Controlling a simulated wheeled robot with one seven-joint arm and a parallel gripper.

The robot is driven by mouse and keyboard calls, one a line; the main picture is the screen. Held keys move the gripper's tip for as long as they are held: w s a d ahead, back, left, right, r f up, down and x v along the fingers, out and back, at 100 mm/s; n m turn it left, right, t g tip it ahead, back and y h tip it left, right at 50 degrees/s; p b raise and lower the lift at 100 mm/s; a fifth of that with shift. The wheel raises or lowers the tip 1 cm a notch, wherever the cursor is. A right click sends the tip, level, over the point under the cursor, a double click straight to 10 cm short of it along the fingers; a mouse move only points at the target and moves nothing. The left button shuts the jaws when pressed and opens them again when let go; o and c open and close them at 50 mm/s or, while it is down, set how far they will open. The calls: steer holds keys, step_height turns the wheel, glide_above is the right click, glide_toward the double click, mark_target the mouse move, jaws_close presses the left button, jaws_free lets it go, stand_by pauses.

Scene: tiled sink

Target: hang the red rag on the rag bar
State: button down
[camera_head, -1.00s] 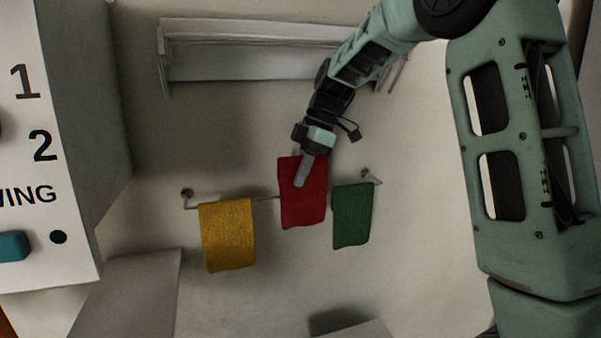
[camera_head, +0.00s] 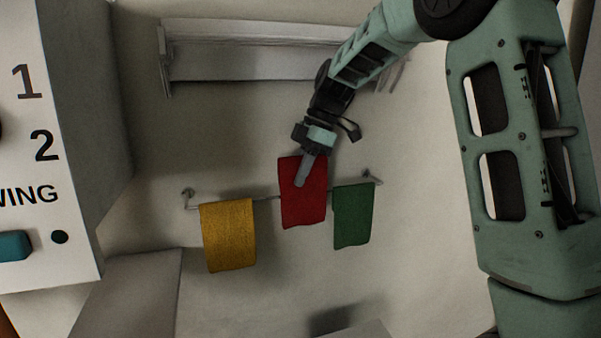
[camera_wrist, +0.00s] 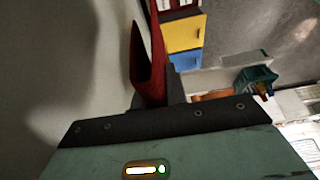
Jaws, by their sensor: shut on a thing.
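The red rag (camera_head: 306,208) is at the bar's middle, between the yellow and green rags, with its top edge above bar height. My gripper (camera_head: 305,172) is shut on its upper part, with one grey finger lying across its front. In the wrist view the red rag (camera_wrist: 148,62) shows edge-on as a folded loop beside my gripper (camera_wrist: 165,90). The rag bar (camera_head: 266,198) is a thin wall rail, hidden behind the red rag. I cannot tell whether the rag touches the bar.
A yellow rag (camera_head: 228,236) hangs on the bar to the left and a green rag (camera_head: 352,216) close on the right. A grey shelf (camera_head: 255,52) is on the wall above. A white panel with numbers (camera_head: 35,130) stands at far left.

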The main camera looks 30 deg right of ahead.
mark_target(304, 195)
steer(key=shift+f, duration=0.2)
stand_by(0.4)
steer(key=shift+f+b, duration=3.05)
steer(key=shift+f, duration=0.8)
steer(key=c, duration=1.3)
jaws_free()
